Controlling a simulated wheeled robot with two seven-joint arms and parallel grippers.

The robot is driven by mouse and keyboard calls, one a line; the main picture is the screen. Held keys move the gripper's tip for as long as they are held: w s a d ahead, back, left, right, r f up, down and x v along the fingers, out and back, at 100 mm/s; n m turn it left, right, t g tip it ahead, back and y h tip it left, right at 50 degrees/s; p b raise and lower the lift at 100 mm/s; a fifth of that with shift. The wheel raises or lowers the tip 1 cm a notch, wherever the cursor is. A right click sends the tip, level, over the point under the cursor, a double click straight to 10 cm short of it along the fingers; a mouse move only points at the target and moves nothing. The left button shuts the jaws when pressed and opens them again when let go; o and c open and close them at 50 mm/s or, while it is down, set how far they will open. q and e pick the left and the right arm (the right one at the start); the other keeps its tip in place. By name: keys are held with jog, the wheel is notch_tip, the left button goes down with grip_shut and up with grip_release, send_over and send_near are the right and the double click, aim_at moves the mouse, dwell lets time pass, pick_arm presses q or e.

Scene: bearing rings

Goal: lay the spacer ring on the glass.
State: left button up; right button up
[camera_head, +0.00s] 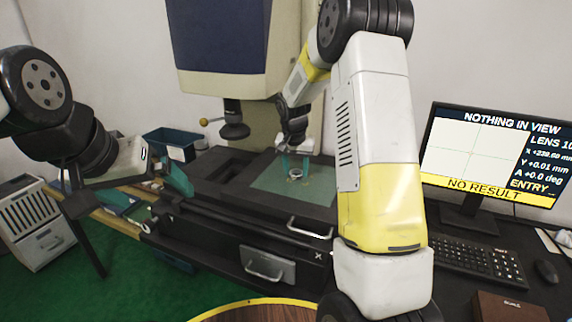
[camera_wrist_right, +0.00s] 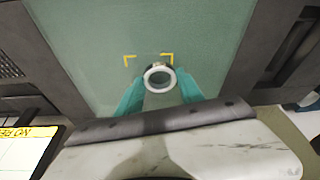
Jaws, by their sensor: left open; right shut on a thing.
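The spacer ring (camera_wrist_right: 159,88) is a pale, shiny ring between the teal fingertips of my right gripper (camera_wrist_right: 160,84) in the right wrist view. My right gripper is shut on it. In the head view the ring (camera_head: 294,179) shows small and low between the fingers of my right gripper (camera_head: 296,168), over the green glass (camera_head: 325,188). I cannot tell whether the ring touches the glass. The glass also fills the middle of the wrist view (camera_wrist_right: 100,30), with yellow corner marks just beyond the ring. My left gripper (camera_head: 150,188) is open at the left, away from the glass.
A measuring machine's head (camera_head: 232,125) hangs behind and left of the glass. A monitor (camera_head: 490,155) at the right reads "NOTHING IN VIEW" and "NO RESULT". A blue bin (camera_head: 170,142) stands behind my left gripper. A keyboard (camera_head: 475,262) lies at the right.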

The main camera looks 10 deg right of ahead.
jog(key=o, duration=1.4)
jog(key=shift+f, duration=0.1)
jog(key=shift+o, duration=0.2)
jog(key=v, duration=1.2)
jog(key=s+r+n+t+y, duration=0.1)
jog(key=s+r, duration=0.3)
jog(key=s, duration=0.3)
jog(key=s+r+n+y, duration=0.1)
jog(key=s+r, duration=0.3)
jog(key=s, duration=0.2)
jog(key=s+a+n+t+y, duration=0.1)
jog(key=s+a+n+t, duration=0.1)
jog(key=s, duration=1.4)
jog(key=shift+s+a+f+n, duration=0.35)
jog(key=shift+a+f+n, duration=0.1)
jog(key=shift+a+n, duration=0.15)
